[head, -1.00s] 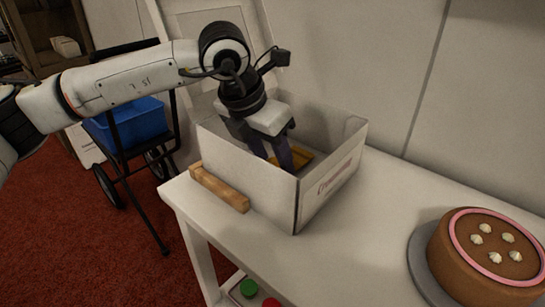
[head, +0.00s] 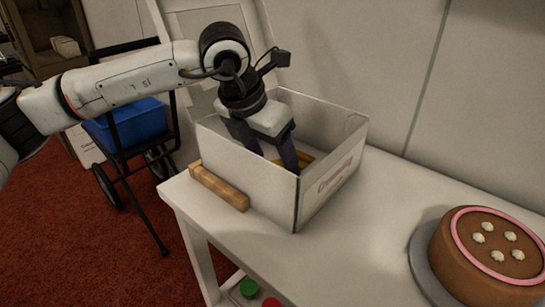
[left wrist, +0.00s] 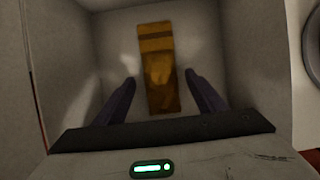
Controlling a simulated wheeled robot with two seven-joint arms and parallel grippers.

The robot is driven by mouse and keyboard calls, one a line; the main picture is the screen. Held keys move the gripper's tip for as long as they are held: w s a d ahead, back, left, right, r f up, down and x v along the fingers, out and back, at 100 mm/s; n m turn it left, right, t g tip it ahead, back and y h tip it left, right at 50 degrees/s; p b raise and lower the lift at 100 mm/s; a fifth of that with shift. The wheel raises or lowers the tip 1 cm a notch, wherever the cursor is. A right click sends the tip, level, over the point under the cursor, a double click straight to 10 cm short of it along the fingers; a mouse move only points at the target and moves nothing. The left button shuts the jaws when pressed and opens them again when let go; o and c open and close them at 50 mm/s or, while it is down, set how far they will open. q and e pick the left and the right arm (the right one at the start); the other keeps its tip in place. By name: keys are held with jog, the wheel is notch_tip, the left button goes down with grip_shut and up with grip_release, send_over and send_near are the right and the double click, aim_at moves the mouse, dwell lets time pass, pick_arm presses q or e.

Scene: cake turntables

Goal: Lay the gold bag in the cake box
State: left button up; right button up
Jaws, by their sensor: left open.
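The white cake box (head: 329,180) stands open on the white table, its lid raised at the back. The gold bag (left wrist: 157,68) lies flat on the box floor in the left wrist view, between and beyond my left fingers. In the head view only a small part of the gold bag (head: 305,160) shows past the fingers. My left gripper (head: 277,160) reaches down into the box from above. In the left wrist view its two dark fingers (left wrist: 160,88) are apart, one on each side of the bag, with gaps to it. My right gripper is not in view.
A wooden block (head: 219,188) lies on the table against the box's left side. A chocolate cake with a pink ring (head: 487,252) stands at the right. The table between box and cake is clear. A black cart with a blue bin (head: 127,121) stands left.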

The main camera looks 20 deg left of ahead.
pick_arm(q)
jog(key=p+v, duration=0.1)
jog(key=v, duration=1.1)
jog(key=shift+r, duration=0.3)
